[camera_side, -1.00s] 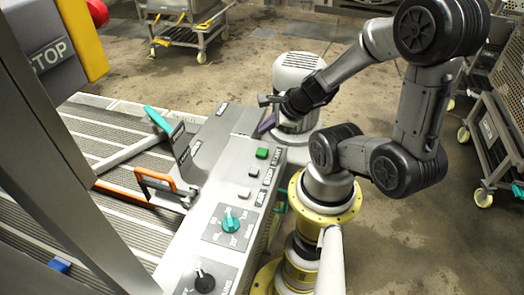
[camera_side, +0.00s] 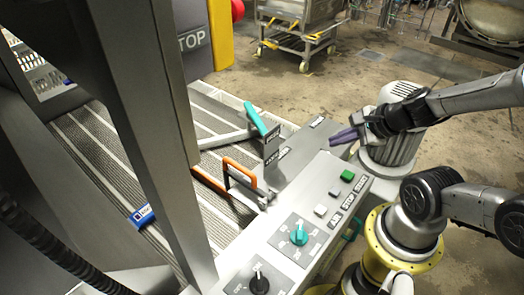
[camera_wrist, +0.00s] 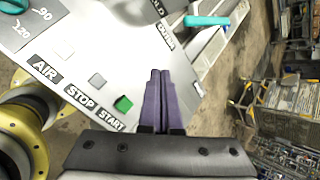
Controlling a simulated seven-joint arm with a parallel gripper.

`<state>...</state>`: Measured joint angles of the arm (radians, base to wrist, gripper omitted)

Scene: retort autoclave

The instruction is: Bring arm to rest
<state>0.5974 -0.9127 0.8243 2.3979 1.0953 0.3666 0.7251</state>
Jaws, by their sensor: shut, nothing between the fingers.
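My gripper (camera_side: 345,137) is shut and empty, with its purple fingers together. In the side view it is above the far end of the grey control panel (camera_side: 318,172), near the green START button (camera_side: 347,175). In the wrist view the closed fingers (camera_wrist: 158,95) point past the panel's edge, with the green button (camera_wrist: 123,103) to their left. I cannot tell the exact height of the fingers over the panel.
A teal-handled lever (camera_side: 255,118) and an orange-handled lever (camera_side: 240,172) stand beside the panel. The panel carries a teal knob (camera_side: 299,236) and a black knob (camera_side: 259,284). A grey post (camera_side: 150,130) rises at left. A wheeled cart (camera_side: 298,30) stands behind on open floor.

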